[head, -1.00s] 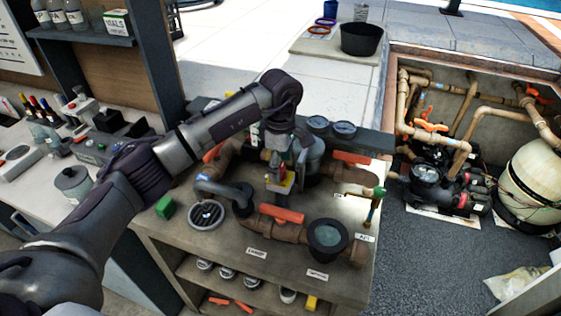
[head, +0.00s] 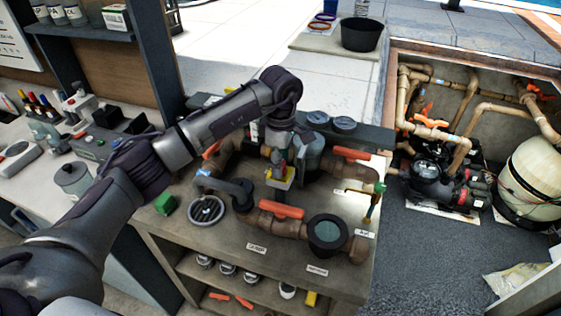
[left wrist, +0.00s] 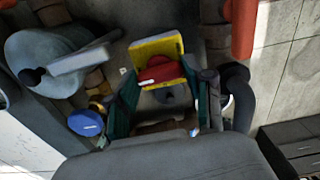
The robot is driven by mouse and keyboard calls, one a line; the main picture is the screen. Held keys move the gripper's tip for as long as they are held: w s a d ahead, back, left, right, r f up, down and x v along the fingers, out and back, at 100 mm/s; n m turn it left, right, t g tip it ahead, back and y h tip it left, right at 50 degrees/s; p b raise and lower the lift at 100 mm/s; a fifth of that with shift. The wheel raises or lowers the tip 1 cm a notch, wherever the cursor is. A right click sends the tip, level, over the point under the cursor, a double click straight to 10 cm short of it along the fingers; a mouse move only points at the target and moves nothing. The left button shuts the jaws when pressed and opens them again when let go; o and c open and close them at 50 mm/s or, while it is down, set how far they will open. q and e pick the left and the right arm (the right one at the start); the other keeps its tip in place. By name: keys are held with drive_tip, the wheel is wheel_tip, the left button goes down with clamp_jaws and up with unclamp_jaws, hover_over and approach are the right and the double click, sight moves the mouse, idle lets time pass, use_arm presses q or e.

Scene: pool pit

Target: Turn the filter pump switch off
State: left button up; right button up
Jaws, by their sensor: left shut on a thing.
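A filter pump switch with a red knob (left wrist: 160,72) on a yellow plate (left wrist: 155,47) shows between my left gripper's fingers. In the head view the yellow plate (head: 281,181) is small and partly covered, among the pipes on the bench. My left gripper (head: 281,166) reaches down over it from the left. In the left wrist view the gripper (left wrist: 166,92) has a green-lined finger on each side of the red knob, shut on it. The exact contact is hard to see. My right gripper is not in view.
Pipes with orange valve handles (head: 281,210) and a round strainer (head: 328,235) crowd the bench (head: 215,245) around the switch. A green block (head: 165,204) lies at its left. The pump pit (head: 480,100) with pump and tank is at the right.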

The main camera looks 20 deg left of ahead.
use_arm(q)
drive_tip(key=n+b, duration=0.2)
drive_tip(key=n, duration=0.1)
drive_tip(key=shift+f, duration=0.15)
drive_tip(key=n+b, duration=0.3)
drive_tip(key=n, duration=0.2)
drive_tip(key=n+b, duration=0.2)
drive_tip(key=n, duration=0.3)
drive_tip(key=shift+n+b, duration=0.65)
drive_tip(key=shift+n, duration=1.55)
drive_tip(key=o, duration=1.2)
drive_tip(key=shift+c, duration=0.2)
